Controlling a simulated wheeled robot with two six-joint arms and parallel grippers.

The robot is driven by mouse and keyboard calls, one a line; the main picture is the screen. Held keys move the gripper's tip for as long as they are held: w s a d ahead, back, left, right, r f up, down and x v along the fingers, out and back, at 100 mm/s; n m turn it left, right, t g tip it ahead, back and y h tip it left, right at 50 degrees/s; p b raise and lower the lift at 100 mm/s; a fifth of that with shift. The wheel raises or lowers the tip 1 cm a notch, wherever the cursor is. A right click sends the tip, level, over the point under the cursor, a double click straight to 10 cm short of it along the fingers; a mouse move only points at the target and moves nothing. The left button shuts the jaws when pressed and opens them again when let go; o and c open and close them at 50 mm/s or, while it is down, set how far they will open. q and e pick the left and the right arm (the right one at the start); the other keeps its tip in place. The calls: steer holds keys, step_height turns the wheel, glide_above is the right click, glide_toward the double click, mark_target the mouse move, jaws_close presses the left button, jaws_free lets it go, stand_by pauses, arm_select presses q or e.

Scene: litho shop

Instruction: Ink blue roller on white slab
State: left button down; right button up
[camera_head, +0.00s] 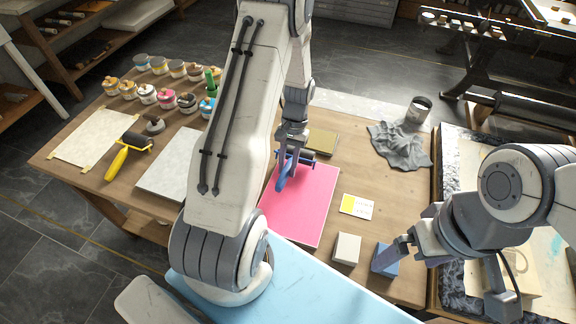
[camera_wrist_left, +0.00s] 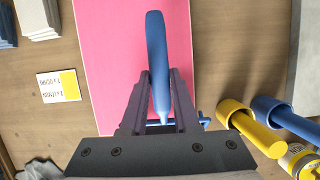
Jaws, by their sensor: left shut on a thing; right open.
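My left gripper (camera_head: 293,156) is shut on the blue handle of the blue roller (camera_head: 284,176). It holds the roller above the pink slab (camera_head: 302,208). In the left wrist view the blue handle (camera_wrist_left: 156,50) stands between the fingers (camera_wrist_left: 160,105), and part of a blue frame shows beside them. The roller's drum is mostly hidden. A pale slab (camera_head: 168,160) lies left of my left arm, partly hidden by it. A whiter sheet or slab with yellow corner tape (camera_head: 95,138) lies farther left. My right gripper (camera_head: 406,250) is open, beside a blue block (camera_head: 384,262).
A yellow-handled roller (camera_head: 122,155) lies between the pale surfaces. Several ink jars (camera_head: 148,94) stand behind. A yellow-white card (camera_head: 356,206), a white block (camera_head: 346,249) and a grey cloth (camera_head: 400,146) lie right of the pink slab. Blue and yellow cylindrical objects (camera_wrist_left: 250,128) lie nearby.

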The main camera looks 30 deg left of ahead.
arm_select(q)
steer(key=shift+f+b, duration=0.35)
steer(key=shift+f, duration=0.3)
